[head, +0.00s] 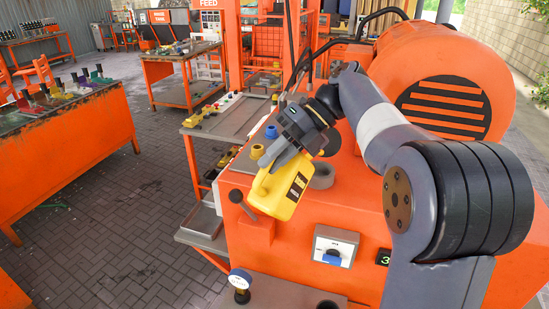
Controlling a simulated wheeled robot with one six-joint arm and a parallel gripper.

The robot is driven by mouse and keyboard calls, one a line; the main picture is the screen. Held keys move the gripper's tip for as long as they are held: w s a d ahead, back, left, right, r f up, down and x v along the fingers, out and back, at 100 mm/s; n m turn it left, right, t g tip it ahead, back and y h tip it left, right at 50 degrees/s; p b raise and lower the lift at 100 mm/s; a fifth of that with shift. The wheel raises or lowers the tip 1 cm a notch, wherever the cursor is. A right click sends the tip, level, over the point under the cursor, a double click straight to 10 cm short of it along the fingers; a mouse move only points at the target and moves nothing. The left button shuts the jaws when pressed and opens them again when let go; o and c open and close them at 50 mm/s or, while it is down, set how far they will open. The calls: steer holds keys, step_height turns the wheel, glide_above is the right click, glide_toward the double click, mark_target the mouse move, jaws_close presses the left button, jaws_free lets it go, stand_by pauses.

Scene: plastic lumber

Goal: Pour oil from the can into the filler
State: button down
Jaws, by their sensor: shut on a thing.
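A yellow oil can (282,196) with a black label is in the head view, at the middle. My gripper (282,152) is shut on the upper part of the can. The can is tilted and appears in front of the orange machine's top. Its spout is not clear to me, and no oil stream shows. A grey round collar (322,176) is just right of the can on the machine; it may be the filler, but I cannot tell. A yellow cap (257,151) and a blue cap (271,131) stand behind and left of the can.
The orange machine (365,215) carries a large motor housing (445,85) at the right. A switch panel (335,246) is on its front, and a gauge (240,279) stands lower left. Grey shelves (225,125) adjoin at the left. The paved floor (140,200) beyond is mostly clear.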

steer(key=shift+w+d+r+g+y, duration=0.25)
steer(key=shift+w+r, duration=0.05)
steer(key=shift+r, duration=0.3)
steer(key=shift+w+d+r+g+y, duration=0.25)
steer(key=shift+w+r, duration=0.05)
steer(key=shift+r, duration=0.3)
stand_by(0.8)
stand_by(1.6)
